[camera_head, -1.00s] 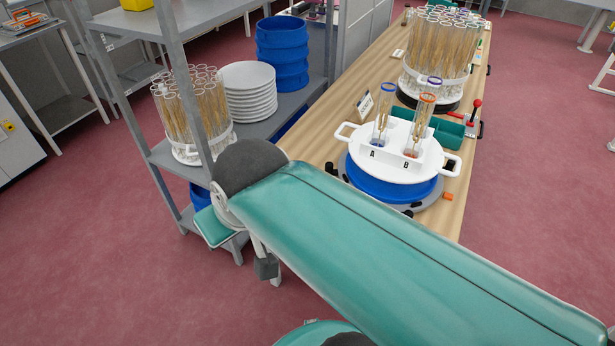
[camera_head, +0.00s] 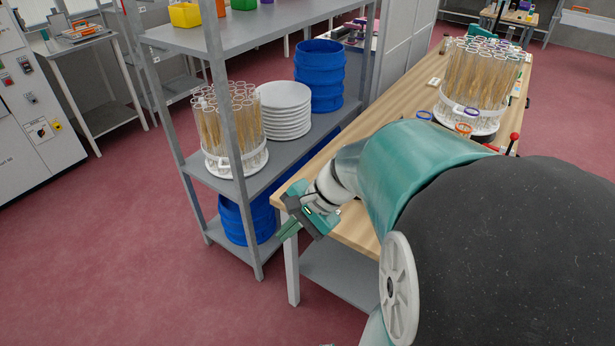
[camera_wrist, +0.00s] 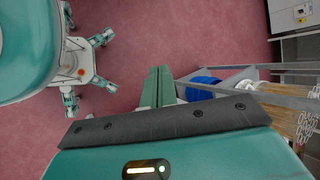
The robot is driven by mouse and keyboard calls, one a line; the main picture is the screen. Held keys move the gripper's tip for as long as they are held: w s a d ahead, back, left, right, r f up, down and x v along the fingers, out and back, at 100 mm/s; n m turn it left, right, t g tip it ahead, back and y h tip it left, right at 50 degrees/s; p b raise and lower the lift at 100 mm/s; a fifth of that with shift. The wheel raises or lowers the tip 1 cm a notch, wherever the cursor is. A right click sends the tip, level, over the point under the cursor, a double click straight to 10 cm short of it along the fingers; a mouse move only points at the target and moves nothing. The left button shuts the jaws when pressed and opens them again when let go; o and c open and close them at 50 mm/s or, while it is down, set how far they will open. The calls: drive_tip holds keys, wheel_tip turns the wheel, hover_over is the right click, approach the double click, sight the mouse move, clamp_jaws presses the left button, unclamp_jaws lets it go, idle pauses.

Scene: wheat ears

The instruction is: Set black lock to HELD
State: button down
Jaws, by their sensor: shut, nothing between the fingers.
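I cannot make out a black lock in either view now. My gripper (camera_head: 289,231) is over the bench's near left corner, pointing down and left. Its green fingers are shut and empty, also in the wrist view (camera_wrist: 157,84), where floor lies beyond them.
A grey shelf (camera_head: 290,152) stands left of the bench (camera_head: 377,114). It holds a rack of wheat tubes (camera_head: 235,165), white plates (camera_head: 285,105) and a blue drum (camera_head: 320,75). A larger tube rack (camera_head: 470,122) and red-handled lever (camera_head: 514,140) are on the bench. Floor at left is open.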

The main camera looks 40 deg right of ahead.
drive_tip(key=s+d+f+m+t+h, duration=0.1)
drive_tip(key=d+f+m+t, duration=0.3)
drive_tip(key=d+m, duration=0.6)
drive_tip(key=s+d+f+m+t+h, duration=0.2)
drive_tip(key=d+f+m+t, duration=0.3)
drive_tip(key=d, duration=1.1)
wheel_tip(320, 180, down, 4)
drive_tip(key=m, duration=0.5)
drive_tip(key=shift+r, duration=0.1)
drive_tip(key=x, duration=0.9)
drive_tip(key=shift+w, duration=0.3)
drive_tip(key=w, duration=0.1)
drive_tip(key=w+r, duration=0.1)
drive_tip(key=shift+w+a+t, duration=0.1)
drive_tip(key=shift+w+t, duration=0.2)
drive_tip(key=shift+w+r, duration=0.25)
drive_tip(key=shift+w, duration=0.35)
drive_tip(key=shift+w+a, duration=0.1)
